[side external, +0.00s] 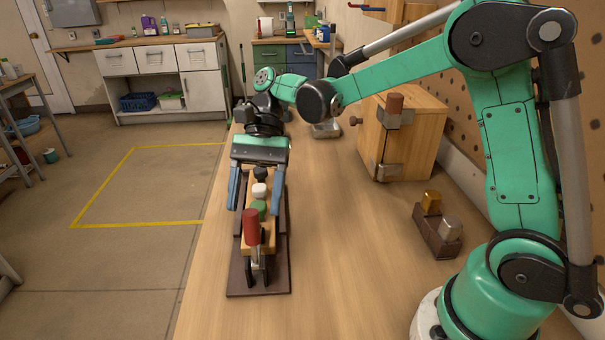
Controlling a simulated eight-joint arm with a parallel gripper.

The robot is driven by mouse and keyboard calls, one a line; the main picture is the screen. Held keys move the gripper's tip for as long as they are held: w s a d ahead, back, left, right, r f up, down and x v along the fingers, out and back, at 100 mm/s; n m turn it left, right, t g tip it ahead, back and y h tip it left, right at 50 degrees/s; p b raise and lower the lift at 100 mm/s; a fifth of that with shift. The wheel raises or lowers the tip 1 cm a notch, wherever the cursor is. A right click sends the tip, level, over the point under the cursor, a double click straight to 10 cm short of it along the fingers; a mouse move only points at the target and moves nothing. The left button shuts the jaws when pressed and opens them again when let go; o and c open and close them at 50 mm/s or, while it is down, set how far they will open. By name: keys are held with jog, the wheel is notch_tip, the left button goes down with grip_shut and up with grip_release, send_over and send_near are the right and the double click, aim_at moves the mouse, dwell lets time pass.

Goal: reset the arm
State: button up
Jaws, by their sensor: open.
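My green arm reaches from its base at the right, across the wooden bench, to the board at the left. My gripper (257,203) is open, with its blue fingers pointing down and spread apart. The fingers appear on either side of a wooden wheeled toy (259,243); I cannot tell whether they touch it. The toy sits on a dark brown board (240,284) and carries a red cylinder (251,226), a green piece (259,208), a white piece (259,190) and a black piece (260,173). Nothing is visibly held.
A wooden box (421,145) with a metal latch and a red-brown cylinder on top stands right of the board. A dark holder (434,236) with a gold and a silver block lies near my base. A pegboard wall (590,90) bounds the right. The front middle of the bench (340,270) is clear.

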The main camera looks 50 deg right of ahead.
jog(key=s+d+n+t+h, duration=0.4)
jog(key=d+n+t+h, duration=0.3)
jog(key=n+t, duration=0.4)
jog(key=shift+s+d+t+h, duration=0.35)
jog(key=shift+d+t+h, duration=0.05)
jog(key=shift+d+t, duration=0.1)
